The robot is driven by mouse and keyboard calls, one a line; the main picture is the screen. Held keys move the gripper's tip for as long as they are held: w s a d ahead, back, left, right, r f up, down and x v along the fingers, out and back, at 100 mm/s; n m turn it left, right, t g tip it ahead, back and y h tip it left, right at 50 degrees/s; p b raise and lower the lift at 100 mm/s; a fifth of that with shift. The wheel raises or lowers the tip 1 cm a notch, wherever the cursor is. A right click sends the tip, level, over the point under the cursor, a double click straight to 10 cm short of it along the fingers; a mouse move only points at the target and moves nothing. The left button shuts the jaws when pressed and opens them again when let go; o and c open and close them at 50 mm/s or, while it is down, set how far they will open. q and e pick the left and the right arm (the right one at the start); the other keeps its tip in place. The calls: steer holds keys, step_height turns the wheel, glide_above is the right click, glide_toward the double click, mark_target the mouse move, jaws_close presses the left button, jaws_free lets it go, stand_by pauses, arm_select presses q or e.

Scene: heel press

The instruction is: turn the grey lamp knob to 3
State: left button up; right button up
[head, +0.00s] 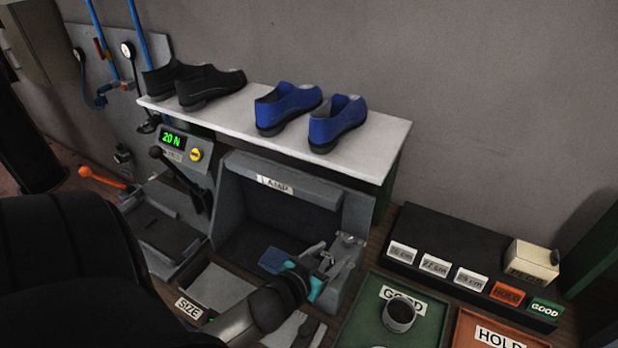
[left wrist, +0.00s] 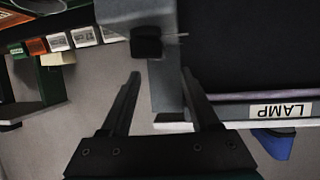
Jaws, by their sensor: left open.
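The lamp booth (head: 285,175) is a grey open-fronted box with a LAMP label on its top edge. In the left wrist view, which shows the label upside down, a dark block-shaped knob (left wrist: 146,42) sits on the booth's grey side post (left wrist: 163,85). I take it for the lamp knob; no numbers on its dial can be read. My left gripper (left wrist: 160,73) is open, its fingers apart and short of the knob, with nothing between the tips. In the head view the left gripper (head: 338,250) is at the booth's right front post and covers the knob area. My right gripper is not seen.
A white shelf (head: 385,140) above the booth carries black shoes (head: 208,87) and blue shoes (head: 338,122). A press with a 20 N display (head: 171,138) stands left. Green GOOD (head: 430,318) and orange HOLD (head: 470,325) trays lie right, near a stamp rack (head: 440,235).

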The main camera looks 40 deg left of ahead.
arm_select(q)
steer(key=v, duration=0.8)
steer(key=shift+s+r, duration=0.15)
steer(key=shift+s, duration=0.05)
stand_by(0.3)
